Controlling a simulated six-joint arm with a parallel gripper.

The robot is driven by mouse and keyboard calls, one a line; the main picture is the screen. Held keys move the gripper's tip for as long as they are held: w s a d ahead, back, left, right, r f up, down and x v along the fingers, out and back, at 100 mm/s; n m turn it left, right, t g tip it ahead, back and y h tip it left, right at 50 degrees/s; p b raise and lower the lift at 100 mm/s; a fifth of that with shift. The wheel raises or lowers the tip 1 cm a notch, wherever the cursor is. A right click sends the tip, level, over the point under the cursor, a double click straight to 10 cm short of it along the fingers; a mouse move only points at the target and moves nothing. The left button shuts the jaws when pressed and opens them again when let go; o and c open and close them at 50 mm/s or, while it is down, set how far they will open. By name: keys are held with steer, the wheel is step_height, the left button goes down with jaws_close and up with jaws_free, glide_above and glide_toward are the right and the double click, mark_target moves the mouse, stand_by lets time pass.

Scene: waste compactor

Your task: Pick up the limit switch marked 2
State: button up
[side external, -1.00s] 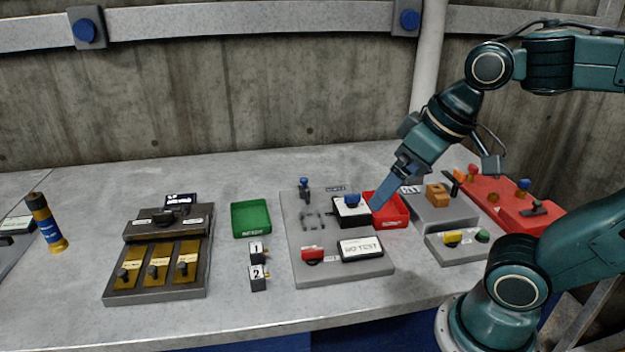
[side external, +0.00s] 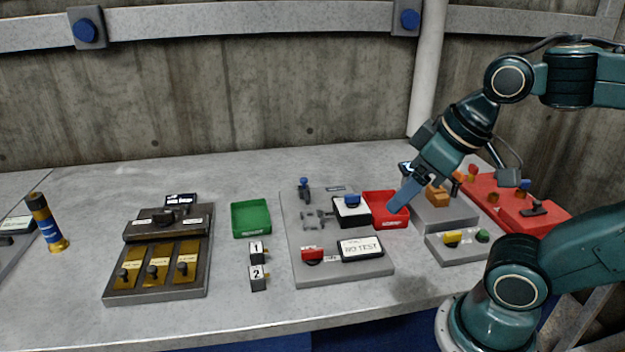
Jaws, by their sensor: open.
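The limit switch marked 2 (side external: 259,278) is a small dark block with a white label face. It stands on the grey bench in front of the limit switch marked 1 (side external: 257,252), which looks alike. Both are left of the grey test plate. My gripper (side external: 392,209) has blue fingers that point down and left. It is above or beside the red tray (side external: 391,222), well to the right of both switches. I see nothing held in it. The two fingers overlap in this view.
The grey test plate (side external: 340,275) carries a white block with a blue knob (side external: 352,201), a red switch and a "NO TEST" display (side external: 361,249). A green tray (side external: 251,218) stands behind the switches. A dark panel with brass plates (side external: 158,267) lies left. Bare bench surrounds the switches.

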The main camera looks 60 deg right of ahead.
steer(key=w+a+f+n+g+y, duration=0.1)
steer(key=w+f+n, duration=0.4)
steer(key=w, duration=0.6)
steer(key=w+a+f+n+g+y, duration=0.1)
steer(key=w+a+f+n, duration=0.3)
steer(key=w, duration=0.7)
step_height(320, 180, down, 3)
steer(key=shift+a+r+n+g+y, duration=0.25)
steer(key=shift+n+y, duration=0.25)
steer(key=shift+y, duration=0.3)
steer(key=shift+f, duration=0.15)
glide_above(258, 272)
steer(key=s+d, duration=0.1)
steer(key=d, duration=0.1)
steer(key=shift+s+a+f, duration=0.1)
steer(key=shift+a+f, duration=0.05)
steer(key=shift+f, duration=3.65)
steer(key=shift+x, duration=2.65)
steer(key=shift+s, duration=0.1)
